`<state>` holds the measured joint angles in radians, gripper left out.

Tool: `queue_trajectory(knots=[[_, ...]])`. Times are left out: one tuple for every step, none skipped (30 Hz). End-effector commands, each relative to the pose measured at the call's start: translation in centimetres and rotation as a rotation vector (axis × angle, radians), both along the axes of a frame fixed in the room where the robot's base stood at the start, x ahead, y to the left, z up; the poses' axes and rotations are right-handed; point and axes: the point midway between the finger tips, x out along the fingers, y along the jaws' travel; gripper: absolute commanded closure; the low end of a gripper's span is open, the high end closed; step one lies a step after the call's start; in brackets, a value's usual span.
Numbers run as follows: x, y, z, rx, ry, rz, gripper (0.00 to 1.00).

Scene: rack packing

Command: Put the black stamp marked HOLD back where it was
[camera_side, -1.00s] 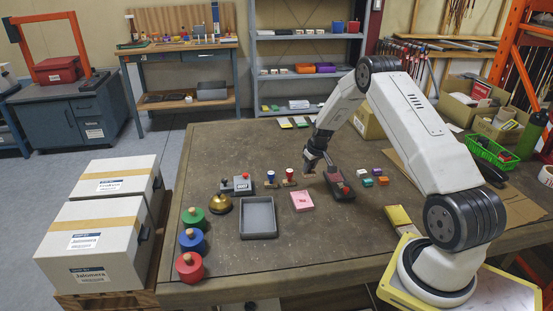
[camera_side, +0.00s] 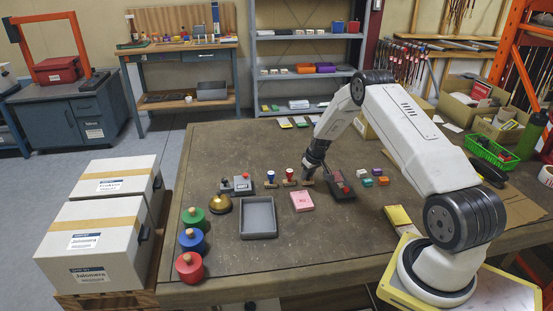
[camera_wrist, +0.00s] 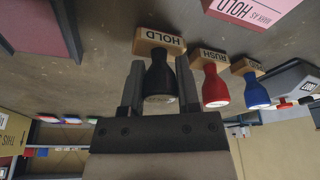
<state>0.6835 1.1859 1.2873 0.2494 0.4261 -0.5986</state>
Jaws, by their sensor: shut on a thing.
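The black stamp marked HOLD (camera_wrist: 160,78) has a black handle and a wooden base. My gripper (camera_wrist: 160,88) is shut on its handle, one finger on each side. In the side view my gripper (camera_side: 308,175) is low over the table, at the right end of the stamp row. The red stamp marked RUSH (camera_wrist: 213,88) and the blue stamp (camera_wrist: 254,90) stand beside the HOLD stamp in a row. They also show in the side view, red (camera_side: 290,176) and blue (camera_side: 270,177). I cannot tell whether the HOLD base touches the table.
A dark ink pad case (camera_side: 340,186) lies close to the right of my gripper. A pink box (camera_side: 302,201) lies in front. A grey tray (camera_side: 258,232), a brass bell (camera_side: 221,204) and a grey and black stamper (camera_side: 238,185) are further left. Small coloured blocks (camera_side: 376,180) lie right.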

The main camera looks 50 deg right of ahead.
Motion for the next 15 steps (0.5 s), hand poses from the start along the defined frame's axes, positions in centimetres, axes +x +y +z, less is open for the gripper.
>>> queue_trajectory(knots=[[0.00,-0.01,0.01,0.000,0.000,0.000,0.97],[0.01,0.00,-0.02,0.000,0.000,0.000,0.97],[0.00,0.00,-0.09,0.000,0.000,0.000,0.97],[0.00,0.00,-0.17,0.000,0.000,0.000,0.97],[-0.01,0.00,-0.24,0.000,0.000,0.000,0.97],[-0.02,0.02,-0.33,0.000,0.001,0.000,0.97],[-0.01,0.01,-0.29,0.000,0.000,0.000,0.49],[-0.01,0.01,-0.28,0.000,0.000,0.000,0.40],[-0.01,0.01,-0.28,0.000,0.000,0.000,0.27],[-0.02,0.01,-0.27,0.000,0.000,0.000,0.24],[-0.02,0.01,-0.27,0.000,0.000,0.000,0.24],[-0.01,0.00,-0.27,0.000,0.000,0.000,0.24],[-0.01,0.00,-0.26,0.000,0.000,0.000,0.24],[-0.01,0.00,-0.26,0.000,0.000,0.000,0.24],[-0.01,0.00,-0.26,0.000,0.000,0.000,0.24]])
